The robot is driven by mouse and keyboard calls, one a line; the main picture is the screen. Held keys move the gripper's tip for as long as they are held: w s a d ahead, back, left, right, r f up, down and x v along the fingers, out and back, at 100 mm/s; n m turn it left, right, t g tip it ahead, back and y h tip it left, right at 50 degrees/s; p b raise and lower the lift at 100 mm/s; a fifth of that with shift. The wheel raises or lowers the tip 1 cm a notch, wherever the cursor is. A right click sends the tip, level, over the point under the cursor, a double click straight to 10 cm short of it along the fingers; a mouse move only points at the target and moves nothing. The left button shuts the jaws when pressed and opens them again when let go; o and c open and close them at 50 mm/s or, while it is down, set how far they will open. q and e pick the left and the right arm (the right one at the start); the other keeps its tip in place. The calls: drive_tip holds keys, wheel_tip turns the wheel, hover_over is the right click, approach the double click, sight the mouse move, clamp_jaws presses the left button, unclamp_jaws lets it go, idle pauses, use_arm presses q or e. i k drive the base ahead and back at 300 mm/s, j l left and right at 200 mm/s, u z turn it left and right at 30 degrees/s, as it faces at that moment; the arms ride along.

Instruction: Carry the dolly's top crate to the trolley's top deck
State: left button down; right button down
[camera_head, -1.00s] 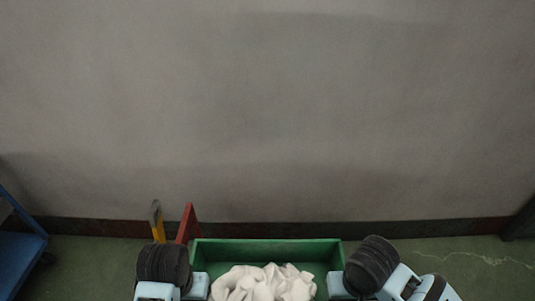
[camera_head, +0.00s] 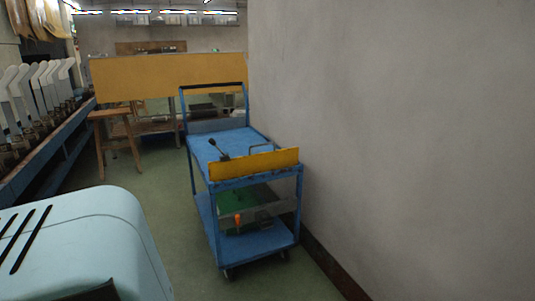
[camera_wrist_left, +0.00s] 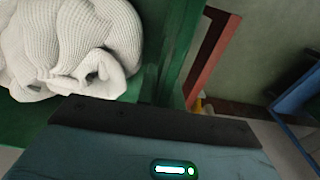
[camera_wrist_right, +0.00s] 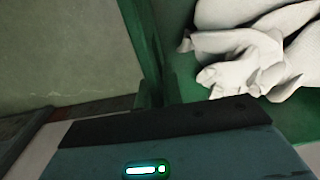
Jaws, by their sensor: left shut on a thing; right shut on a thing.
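The green crate (camera_wrist_left: 178,45) holds bunched white socks (camera_wrist_left: 72,45) and shows partly in both wrist views. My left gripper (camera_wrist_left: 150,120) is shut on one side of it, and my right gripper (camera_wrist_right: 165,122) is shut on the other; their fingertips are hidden. In the right wrist view the crate's wall (camera_wrist_right: 148,60) shows beside the socks (camera_wrist_right: 250,45). The trolley (camera_head: 195,180) is blue and stands ahead in the head view, beside the wall. Its top deck (camera_head: 232,143) carries a dark lever-like tool and a yellow board (camera_head: 255,163) across the near end. The dolly is not clearly visible.
A green object with an orange part (camera_head: 238,217) sits below the trolley's top deck. A bench with upright white forms (camera_head: 35,85) runs along the left. Floor (camera_head: 175,215) left of the trolley is clear. The grey wall (camera_head: 410,130) fills the right.

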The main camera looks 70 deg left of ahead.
sight(239, 145)
drive_tip(key=z, duration=2.25)
drive_tip(key=k+z, duration=0.2)
drive_tip(key=k, duration=0.65)
drive_tip(key=k+l+z, duration=0.1)
drive_tip(key=k+z, duration=0.15)
drive_tip(key=k, duration=0.6)
